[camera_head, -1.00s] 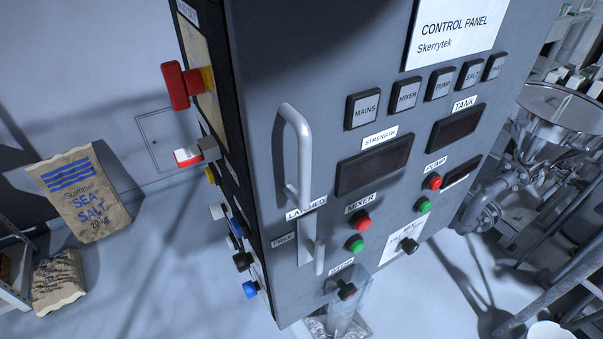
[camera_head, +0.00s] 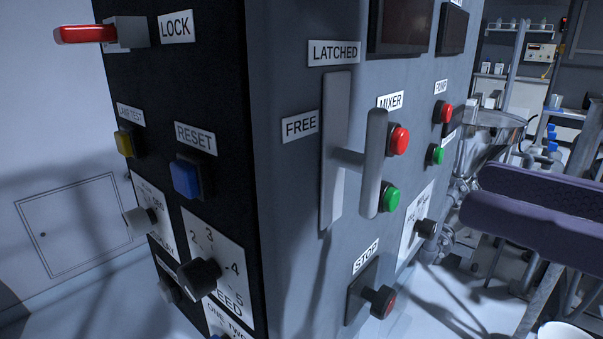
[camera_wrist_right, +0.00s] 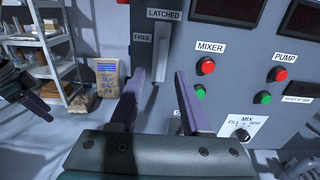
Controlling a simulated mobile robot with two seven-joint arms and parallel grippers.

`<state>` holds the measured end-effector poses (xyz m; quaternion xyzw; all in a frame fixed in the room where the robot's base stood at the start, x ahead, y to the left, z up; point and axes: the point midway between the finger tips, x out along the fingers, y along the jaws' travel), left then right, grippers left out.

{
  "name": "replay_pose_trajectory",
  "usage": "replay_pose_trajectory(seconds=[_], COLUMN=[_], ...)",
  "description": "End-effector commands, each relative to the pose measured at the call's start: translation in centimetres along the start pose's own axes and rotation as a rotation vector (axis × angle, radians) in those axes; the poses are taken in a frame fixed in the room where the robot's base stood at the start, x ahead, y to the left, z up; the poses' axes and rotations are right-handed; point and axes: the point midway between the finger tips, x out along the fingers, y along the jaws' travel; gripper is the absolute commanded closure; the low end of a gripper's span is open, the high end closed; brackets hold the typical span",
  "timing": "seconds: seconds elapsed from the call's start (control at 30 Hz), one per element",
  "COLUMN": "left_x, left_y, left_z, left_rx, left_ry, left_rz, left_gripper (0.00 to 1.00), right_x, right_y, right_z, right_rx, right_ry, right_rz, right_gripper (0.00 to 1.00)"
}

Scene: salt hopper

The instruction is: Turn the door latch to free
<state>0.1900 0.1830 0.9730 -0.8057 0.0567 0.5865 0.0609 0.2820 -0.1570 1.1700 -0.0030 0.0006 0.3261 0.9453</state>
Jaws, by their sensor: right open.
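The door latch handle (camera_head: 375,163) is a grey upright bar on a short stem, standing out from a vertical plate (camera_head: 334,130) on the cabinet front. The LATCHED label (camera_head: 334,52) is above the plate and the FREE label (camera_head: 300,126) is to its left. My right gripper (camera_head: 472,196) has purple fingers and is at the right of the latch, apart from it. In the right wrist view, the open, empty gripper (camera_wrist_right: 159,76) faces the latch plate (camera_wrist_right: 160,62). A dark and purple part at that view's left edge looks like my left gripper (camera_wrist_right: 35,103); its jaws are unclear.
Red (camera_head: 399,139) and green (camera_head: 391,197) mixer buttons sit just right of the latch. A STOP knob (camera_head: 379,300) sticks out below. The cabinet's left side carries a red lock handle (camera_head: 85,34), a blue reset button (camera_head: 187,177) and knobs.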

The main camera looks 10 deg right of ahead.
Motion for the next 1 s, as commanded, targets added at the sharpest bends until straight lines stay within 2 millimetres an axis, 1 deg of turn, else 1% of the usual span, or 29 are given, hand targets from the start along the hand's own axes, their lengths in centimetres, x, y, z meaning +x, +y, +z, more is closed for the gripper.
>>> replay_pose_trajectory(seconds=[0.03, 0.2, 0.4, 0.5, 0.6, 0.7, 0.93, 0.97, 1.0], left_x=[-0.8, -2.5, -4.0, -4.4, -4.6, -4.7, -4.6, -4.6, -4.6], left_y=[0.0, -0.1, -0.2, -0.2, -0.3, -0.3, -0.3, -0.3, -0.3], left_z=[-0.3, -0.8, -1.3, -1.4, -1.5, -1.5, -1.5, -1.5, -1.5], left_rx=[0.001, 0.002, 0.004, 0.005, 0.006, 0.006, 0.006, 0.006, 0.006], left_ry=[0.0, 0.001, 0.001, 0.001, 0.0, 0.0, 0.0, 0.0, 0.0], left_rz=[0.0, 0.0, -0.002, -0.003, -0.004, -0.004, -0.004, -0.004, -0.004], left_gripper=[0.5, 0.5, 0.5, 0.5, 0.5, 0.5, 0.5, 0.5, 0.5], right_x=[0.6, 3.4, 6.7, 8.0, 8.8, 9.2, 9.3, 9.3, 9.3], right_y=[-0.1, -0.1, -0.1, -0.1, -0.1, 0.0, 0.0, 0.0, 0.0], right_z=[0.6, 0.9, 0.8, 0.6, 0.5, 0.4, 0.2, 0.2, 0.3], right_rx=[0.001, 0.004, 0.005, 0.006, 0.006, 0.005, 0.005, 0.005, 0.005], right_ry=[-0.003, -0.006, -0.006, -0.005, -0.004, -0.004, -0.002, -0.002, -0.003], right_rz=[0.0, -0.002, -0.002, -0.004, -0.003, -0.002, -0.002, -0.002, -0.002], right_gripper=[0.53, 0.53, 0.53, 0.53, 0.53, 0.53, 0.53, 0.54, 0.59])
